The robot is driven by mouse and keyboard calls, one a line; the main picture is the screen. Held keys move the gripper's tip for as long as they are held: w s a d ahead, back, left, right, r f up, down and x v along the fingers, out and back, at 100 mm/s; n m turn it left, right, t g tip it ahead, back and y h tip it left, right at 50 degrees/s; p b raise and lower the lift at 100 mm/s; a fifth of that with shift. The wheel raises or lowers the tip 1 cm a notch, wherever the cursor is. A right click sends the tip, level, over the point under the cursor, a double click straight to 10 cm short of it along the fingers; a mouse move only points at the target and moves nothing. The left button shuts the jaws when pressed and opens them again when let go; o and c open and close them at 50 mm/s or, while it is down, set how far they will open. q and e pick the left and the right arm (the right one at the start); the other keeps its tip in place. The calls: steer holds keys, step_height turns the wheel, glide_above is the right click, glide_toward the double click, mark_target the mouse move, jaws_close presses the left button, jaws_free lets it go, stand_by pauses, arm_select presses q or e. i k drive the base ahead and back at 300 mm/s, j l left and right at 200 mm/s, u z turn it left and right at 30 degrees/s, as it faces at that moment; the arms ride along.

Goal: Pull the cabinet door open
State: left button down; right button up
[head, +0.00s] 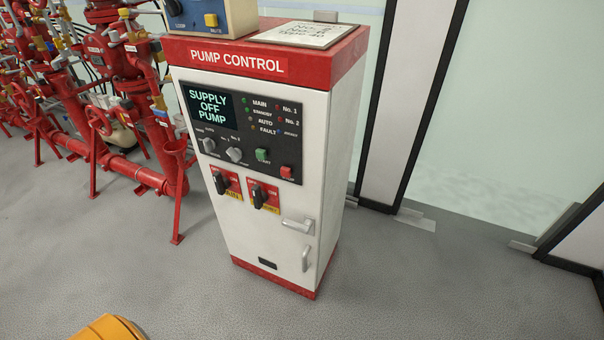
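The pump control cabinet (251,240) stands upright on the floor in the middle of the head view, white with a red top and red base. Its white front looks closed, with no gap showing. A grey lever handle (298,226) sits low on the right of the front. A lighter vertical pull handle (306,259) is just below it, near the right edge. Above them are two black rotary switches (220,183) on red plates and a dark control panel (243,133) reading "SUPPLY OFF PUMP". Neither of my grippers is in view.
Red valves and pipes (120,165) stand to the left, with a red support leg (177,215) near the cabinet. A box (212,18) and a sign (305,34) rest on top. White wall panels with dark edges stand behind. The grey floor (400,290) in front and right is clear.

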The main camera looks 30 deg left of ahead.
mark_target(289, 122)
steer(key=u, duration=1)
